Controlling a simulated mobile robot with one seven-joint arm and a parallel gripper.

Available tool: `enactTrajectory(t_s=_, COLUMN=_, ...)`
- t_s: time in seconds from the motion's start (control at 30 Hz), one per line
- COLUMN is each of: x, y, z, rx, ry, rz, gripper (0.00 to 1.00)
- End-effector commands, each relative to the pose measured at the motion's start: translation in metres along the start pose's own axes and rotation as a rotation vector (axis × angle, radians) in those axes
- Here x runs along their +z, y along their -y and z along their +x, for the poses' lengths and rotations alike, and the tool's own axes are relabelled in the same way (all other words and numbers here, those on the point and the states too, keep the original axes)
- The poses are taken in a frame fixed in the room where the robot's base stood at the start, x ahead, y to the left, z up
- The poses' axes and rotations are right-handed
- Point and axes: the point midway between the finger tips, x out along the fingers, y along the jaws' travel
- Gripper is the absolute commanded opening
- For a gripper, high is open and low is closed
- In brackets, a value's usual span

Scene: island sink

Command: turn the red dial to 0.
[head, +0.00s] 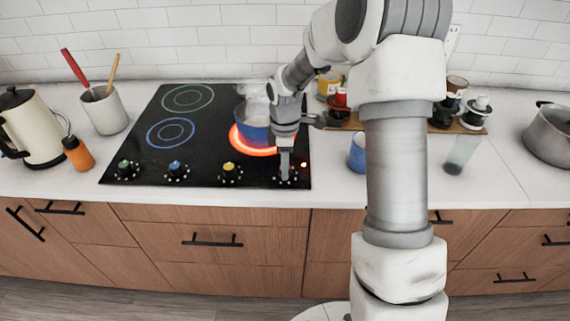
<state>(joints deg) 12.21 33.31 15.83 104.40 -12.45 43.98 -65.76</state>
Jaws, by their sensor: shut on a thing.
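My gripper (285,166) points down at the rightmost dial position on the front edge of the black cooktop (205,150). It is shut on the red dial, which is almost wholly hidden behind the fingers. Its pointer setting cannot be read; only pale marks around its base show. A small red light (304,165) glows just right of it. The right front burner (240,144) glows orange-red under a blue pot (255,130) that steams and is partly hidden by my arm.
Green (125,168), blue (176,168) and yellow (229,170) dials stand in a row to the left. An orange bottle (78,153) and kettle (33,128) are at far left. A blue cup (357,153) and a glass (460,156) stand to the right.

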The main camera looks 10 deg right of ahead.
Motion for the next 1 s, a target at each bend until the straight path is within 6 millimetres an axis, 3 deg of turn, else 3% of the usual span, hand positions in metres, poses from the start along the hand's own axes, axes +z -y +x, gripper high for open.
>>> enactTrajectory(t_s=0.1, x=0.000, y=-0.001, z=-0.001, rx=0.002, ry=0.000, rz=-0.002, gripper=0.00)
enactTrajectory(t_s=0.13, x=0.000, y=-0.001, z=-0.001, rx=0.002, ry=0.000, rz=-0.002, gripper=0.47)
enactTrajectory(t_s=0.3, x=0.000, y=0.000, z=0.000, rx=0.001, ry=0.000, rz=-0.001, gripper=0.73)
enactTrajectory(t_s=0.67, x=0.000, y=-0.001, z=-0.006, rx=0.002, ry=0.000, rz=0.001, gripper=0.73)
enactTrajectory(t_s=0.77, x=0.000, y=-0.001, z=-0.019, rx=0.003, ry=-0.001, rz=0.002, gripper=0.73)
enactTrajectory(t_s=1.0, x=0.000, y=-0.001, z=-0.076, rx=0.006, ry=-0.001, rz=0.001, gripper=0.73)
